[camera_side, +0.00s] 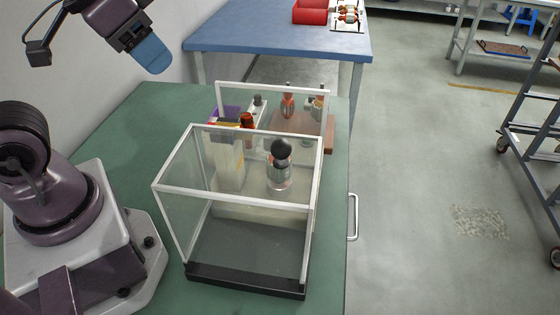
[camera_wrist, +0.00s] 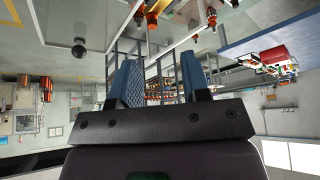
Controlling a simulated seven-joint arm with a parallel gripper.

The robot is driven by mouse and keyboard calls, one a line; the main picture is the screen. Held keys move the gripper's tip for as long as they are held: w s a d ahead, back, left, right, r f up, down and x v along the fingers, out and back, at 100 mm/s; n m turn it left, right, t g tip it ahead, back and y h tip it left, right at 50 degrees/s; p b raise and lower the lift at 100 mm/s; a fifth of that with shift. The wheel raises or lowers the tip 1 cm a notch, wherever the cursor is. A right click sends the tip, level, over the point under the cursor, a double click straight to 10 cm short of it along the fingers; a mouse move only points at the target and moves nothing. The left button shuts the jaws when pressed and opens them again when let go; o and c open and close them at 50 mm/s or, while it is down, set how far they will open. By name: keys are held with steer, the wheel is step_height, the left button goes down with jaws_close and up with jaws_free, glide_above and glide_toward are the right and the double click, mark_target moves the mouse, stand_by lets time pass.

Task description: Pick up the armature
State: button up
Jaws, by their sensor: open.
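My gripper (camera_side: 150,57) is raised at the upper left in the side view, high above the green table and well apart from everything on it. In the wrist view, the two blue fingers of my gripper (camera_wrist: 160,75) stand apart with nothing between them. A copper-red part that looks like an armature (camera_side: 287,106) stands upright at the back of the green table, seen through the clear case. A similar copper-coloured part (camera_side: 317,108) is just right of it. Glass and frame bars partly hide both, so I cannot tell exactly which is the armature.
A clear case (camera_side: 160,187) with white edges stands in front of these parts. A black-topped bottle (camera_side: 280,165) and a pale box (camera_side: 228,165) show through it. A blue table (camera_side: 280,35) bears a red bin (camera_side: 311,11). The green table's left back (camera_side: 130,125) is clear.

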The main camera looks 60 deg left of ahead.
steer(key=shift+o, duration=0.4)
steer(key=shift+o, duration=1)
